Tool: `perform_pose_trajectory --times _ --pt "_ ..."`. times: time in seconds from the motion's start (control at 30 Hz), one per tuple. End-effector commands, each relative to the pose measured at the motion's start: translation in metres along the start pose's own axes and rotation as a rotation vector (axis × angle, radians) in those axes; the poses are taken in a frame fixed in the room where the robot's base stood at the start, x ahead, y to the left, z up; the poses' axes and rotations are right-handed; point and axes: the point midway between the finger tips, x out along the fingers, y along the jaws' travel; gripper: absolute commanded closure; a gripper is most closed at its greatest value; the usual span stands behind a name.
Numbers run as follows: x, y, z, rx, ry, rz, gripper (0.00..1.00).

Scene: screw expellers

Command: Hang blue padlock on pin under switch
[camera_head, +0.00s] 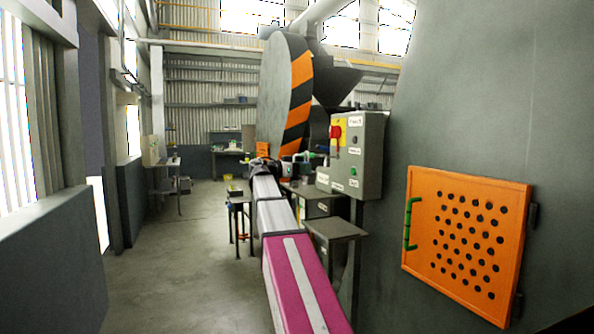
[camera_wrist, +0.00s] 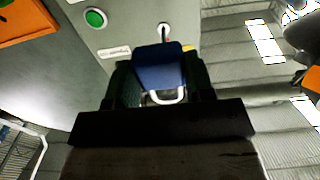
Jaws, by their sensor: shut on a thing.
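The blue padlock (camera_wrist: 160,68) is between the two dark fingers of my gripper (camera_wrist: 157,80) in the wrist view. My gripper is shut on its body. The pale shackle points toward the bottom of the wrist picture. The grey control box (camera_head: 363,160) carries a red switch (camera_head: 336,132) on a yellow plate in the head view. In the head view my arm reaches to just left of the box.
An orange perforated door (camera_head: 467,240) with a green handle is on the grey machine wall at right. A small dark table (camera_head: 335,229) stands below the box. A striped orange and black wheel guard (camera_head: 298,95) rises behind. The floor aisle (camera_head: 190,250) on the left is clear.

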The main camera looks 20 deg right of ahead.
Motion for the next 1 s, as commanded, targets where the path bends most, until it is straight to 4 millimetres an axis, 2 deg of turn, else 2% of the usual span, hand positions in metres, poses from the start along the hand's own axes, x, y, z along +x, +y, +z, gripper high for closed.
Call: perform_pose_trajectory --times 0.5,0.73,1.0 --pt "0.043 -0.001 0.000 0.000 0.000 -0.001 0.81" --pt "0.052 0.000 0.000 0.000 0.000 0.000 0.81" --pt "0.053 0.000 0.000 0.000 0.000 0.000 0.81"
